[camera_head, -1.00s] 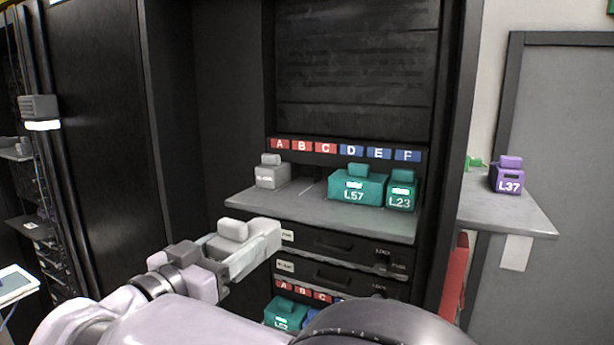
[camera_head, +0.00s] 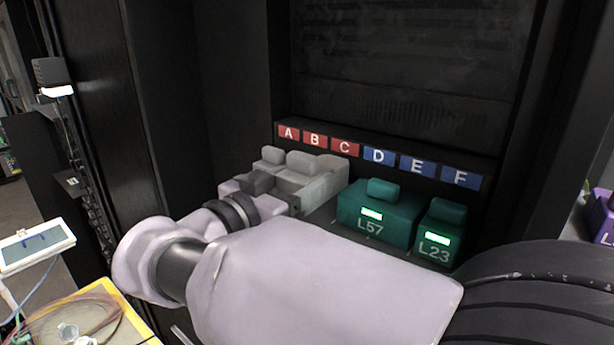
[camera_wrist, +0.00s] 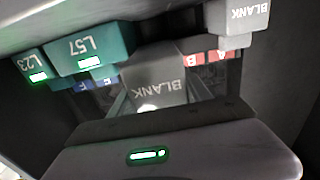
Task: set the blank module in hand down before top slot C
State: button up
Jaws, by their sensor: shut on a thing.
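My gripper (camera_head: 322,180) is shut on the grey blank module (camera_head: 303,161), at the shelf in front of the B and C labels in the head view. In the wrist view the held module (camera_wrist: 160,76) is in the middle, its BLANK lettering upside down. The red C label (camera_head: 344,147) of the top row shows just above the gripper in the head view; in the wrist view the held module hides it. My gripper and arm hide the module's underside in the head view, so I cannot tell whether it touches the shelf.
Another blank module (camera_wrist: 244,18) stands at the A side. The green L57 module (camera_head: 378,212) stands close on the right of my gripper, with the green L23 module (camera_head: 438,232) beyond it. A dark cabinet wall bounds the left.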

jog(key=f, duration=0.4)
jog(key=shift+w+d+f+p, duration=0.1)
jog(key=shift+w+f+p, duration=0.1)
jog(key=shift+f+p, duration=0.1)
jog(key=shift+s, duration=0.1)
jog(key=shift+f+b, duration=0.2)
jog(key=shift+b, duration=0.25)
jog(key=o, duration=1.5)
jog(key=shift+c, duration=0.2)
jog(key=shift+r, duration=0.1)
